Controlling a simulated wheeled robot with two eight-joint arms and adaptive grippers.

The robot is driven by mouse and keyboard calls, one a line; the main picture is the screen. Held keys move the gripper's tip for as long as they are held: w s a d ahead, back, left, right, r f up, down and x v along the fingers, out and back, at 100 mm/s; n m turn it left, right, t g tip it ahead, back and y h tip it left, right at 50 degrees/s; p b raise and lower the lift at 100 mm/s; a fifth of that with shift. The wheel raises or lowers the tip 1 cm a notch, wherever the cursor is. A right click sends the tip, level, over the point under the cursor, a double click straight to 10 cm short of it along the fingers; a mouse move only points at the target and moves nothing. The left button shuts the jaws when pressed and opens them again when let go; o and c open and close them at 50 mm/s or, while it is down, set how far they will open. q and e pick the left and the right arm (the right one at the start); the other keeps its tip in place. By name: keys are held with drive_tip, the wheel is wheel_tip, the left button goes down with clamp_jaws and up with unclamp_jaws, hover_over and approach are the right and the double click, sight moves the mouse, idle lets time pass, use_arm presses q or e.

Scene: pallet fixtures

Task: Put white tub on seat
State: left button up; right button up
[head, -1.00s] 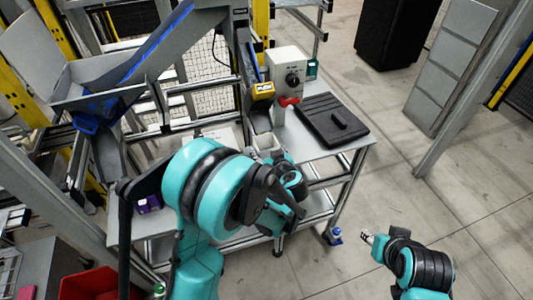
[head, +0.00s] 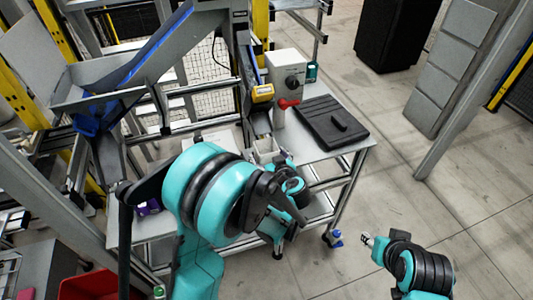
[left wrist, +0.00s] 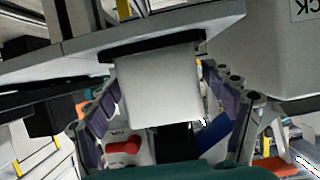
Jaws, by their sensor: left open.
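The white tub (head: 264,151) stands on the grey table (head: 325,172), below the end of the grey chute. My left gripper (head: 280,157) is at the tub, partly hidden by my arm. In the left wrist view the pale tub (left wrist: 157,90) lies between the spread purple-grey fingers of my left gripper (left wrist: 160,80), which is open. A dark strip (left wrist: 150,46) borders the tub's end there; I cannot tell whether it is the seat. My right gripper (head: 368,239) is over the floor, away from the table, too small to read.
A black flat plate (head: 330,125) lies to the right. The chute (head: 256,119) with a yellow device (head: 262,92) hangs close by. A red bin (head: 88,285) is at lower left.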

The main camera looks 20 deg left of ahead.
use_arm(q)
drive_tip(key=p+v, duration=0.2)
drive_tip(key=v, duration=0.9)
drive_tip(key=s+a+r+m+g+h, duration=0.2)
drive_tip(key=s+a+m+h, duration=0.1)
drive_tip(key=s, duration=0.5)
drive_tip(key=s+a+r+m+g+h, duration=0.2)
drive_tip(key=s+a+m+h, duration=0.1)
drive_tip(key=s, duration=0.5)
drive_tip(key=shift+s+a+m+h, duration=0.25)
drive_tip(key=shift+m+h, duration=0.15)
drive_tip(key=shift+h, duration=0.3)
